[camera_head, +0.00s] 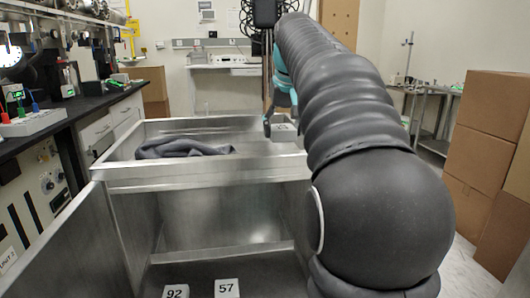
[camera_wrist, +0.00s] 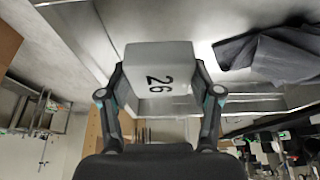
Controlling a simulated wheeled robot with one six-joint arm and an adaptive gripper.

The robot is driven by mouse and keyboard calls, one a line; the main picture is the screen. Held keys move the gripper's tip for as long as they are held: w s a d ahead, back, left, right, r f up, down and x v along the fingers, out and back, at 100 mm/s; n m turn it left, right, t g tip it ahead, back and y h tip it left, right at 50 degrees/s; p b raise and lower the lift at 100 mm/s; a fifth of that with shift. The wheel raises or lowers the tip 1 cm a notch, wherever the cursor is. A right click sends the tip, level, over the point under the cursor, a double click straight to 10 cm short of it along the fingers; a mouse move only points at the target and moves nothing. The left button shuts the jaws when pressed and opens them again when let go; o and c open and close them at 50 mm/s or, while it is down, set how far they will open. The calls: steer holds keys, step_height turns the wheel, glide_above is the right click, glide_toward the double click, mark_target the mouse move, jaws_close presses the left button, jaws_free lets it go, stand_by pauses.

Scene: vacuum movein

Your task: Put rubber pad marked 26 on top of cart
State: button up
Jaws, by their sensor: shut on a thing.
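The rubber pad marked 26 (camera_wrist: 158,62) is a pale grey block with a black number, seen sideways in the wrist view. My gripper (camera_wrist: 160,88) is shut on it, one finger on each side. In the head view the pad (camera_head: 284,128) is small and partly hidden by my gripper (camera_head: 281,122), at the right part of the cart top. The metal cart (camera_head: 200,173) has a raised rim around its top. I cannot tell whether the pad touches the cart surface.
A dark crumpled cloth (camera_head: 183,147) lies on the cart top at left. Pads marked 92 (camera_head: 175,291) and 57 (camera_head: 227,288) sit low in front. A lab bench (camera_head: 80,107) stands left and cardboard boxes (camera_head: 483,150) stand right. My arm hides the cart's right side.

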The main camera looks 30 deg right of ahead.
steer(key=w+a+f, duration=0.2)
steer(key=shift+w+a+f, duration=0.25)
steer(key=shift+w, duration=0.1)
steer(key=shift+f+b, duration=0.6)
steer(key=shift+f, duration=1.3)
steer(key=shift+f, duration=0.2)
steer(key=o, duration=1.2)
steer(key=shift+r, duration=0.1)
